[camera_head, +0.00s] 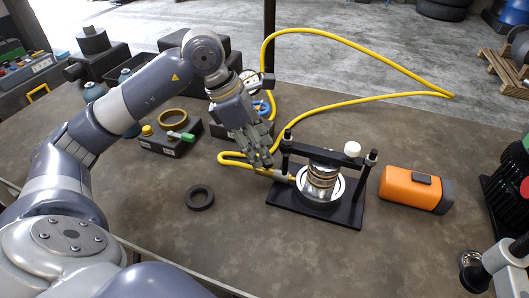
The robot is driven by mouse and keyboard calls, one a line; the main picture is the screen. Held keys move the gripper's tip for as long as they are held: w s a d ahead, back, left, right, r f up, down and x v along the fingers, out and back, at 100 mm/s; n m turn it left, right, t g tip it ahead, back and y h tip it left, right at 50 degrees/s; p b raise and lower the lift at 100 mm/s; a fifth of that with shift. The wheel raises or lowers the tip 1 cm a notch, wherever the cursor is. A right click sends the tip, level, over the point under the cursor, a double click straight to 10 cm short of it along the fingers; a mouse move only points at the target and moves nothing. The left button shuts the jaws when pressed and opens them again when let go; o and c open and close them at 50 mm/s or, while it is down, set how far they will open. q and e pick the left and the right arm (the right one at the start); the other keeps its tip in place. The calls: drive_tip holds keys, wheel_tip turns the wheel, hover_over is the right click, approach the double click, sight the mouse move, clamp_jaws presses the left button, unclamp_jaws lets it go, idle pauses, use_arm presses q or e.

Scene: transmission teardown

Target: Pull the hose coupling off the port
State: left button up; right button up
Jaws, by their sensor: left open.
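A yellow hose (232,157) runs over the bench to the left side of a black frame fixture (345,212). Its end, where the hose coupling would be, lies near the fixture's left post; the coupling and port are too small to make out clearly. A round metal part with stacked rings (322,178) stands upright inside the fixture. My left gripper (260,158) is open, pointing down, just up and left of the hose end. I cannot tell whether it touches the hose.
An orange and black block (415,189) lies right of the fixture. A dark ring (199,197) lies on the bench at front left. The hose loops widely behind the fixture. The front middle of the bench is clear.

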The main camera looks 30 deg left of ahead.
sight(274, 170)
use_arm(q)
drive_tip(key=x, duration=0.2)
drive_tip(key=shift+w+d+f, duration=0.1)
drive_tip(key=shift+d+f, duration=0.05)
drive_tip(key=shift+f, duration=0.4)
use_arm(e)
drive_tip(key=shift+w+r, duration=0.3)
drive_tip(key=shift+w, duration=0.65)
use_arm(q)
drive_tip(key=shift+c, duration=0.2)
use_arm(e)
drive_tip(key=shift+s, duration=0.1)
